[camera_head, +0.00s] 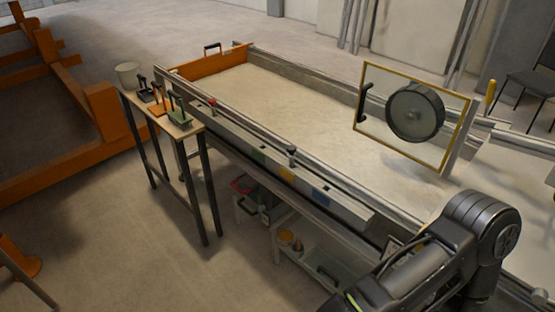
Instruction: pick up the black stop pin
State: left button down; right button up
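A small dark upright piece (291,151) stands on the near side rail of the sandbed (235,115). It may be the black stop pin, but it is too small to be sure. A red-topped piece (211,103) sits further left along the same rail. The sandbed is a long metal-sided trough of pale sand with an orange end board (208,65). Part of a dark arm of mine fills the lower right, in front of the trough's near side. No fingertips of either gripper show.
A narrow side table (190,133) left of the trough carries a pale pot (128,75) and several small handled tools. Under the trough, a low shelf (310,262) holds containers. Open floor lies front left.

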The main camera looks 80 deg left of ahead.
aim_at(291, 150)
jog(key=u, duration=2.6)
jog(key=z, duration=0.65)
jog(key=j+z, duration=0.3)
jog(key=z, duration=0.15)
jog(key=i+j+z, duration=0.1)
jog(key=j+z, duration=0.6)
jog(key=z, duration=0.15)
jog(key=k+j+z, duration=0.1)
jog(key=j+z, duration=0.2)
jog(key=z, duration=0.15)
jog(key=k+j, duration=0.15)
jog(key=j, duration=0.25)
jog(key=k+j+z, duration=0.15)
jog(key=j, duration=0.2)
jog(key=k+j, duration=0.2)
jog(key=j, duration=0.15)
jog(key=k+j+z, duration=0.1)
jog(key=j, duration=0.3)
jog(key=k+j+z, duration=0.1)
jog(key=k+j, duration=0.15)
jog(key=i, duration=0.3)
jog(key=j, duration=0.1)
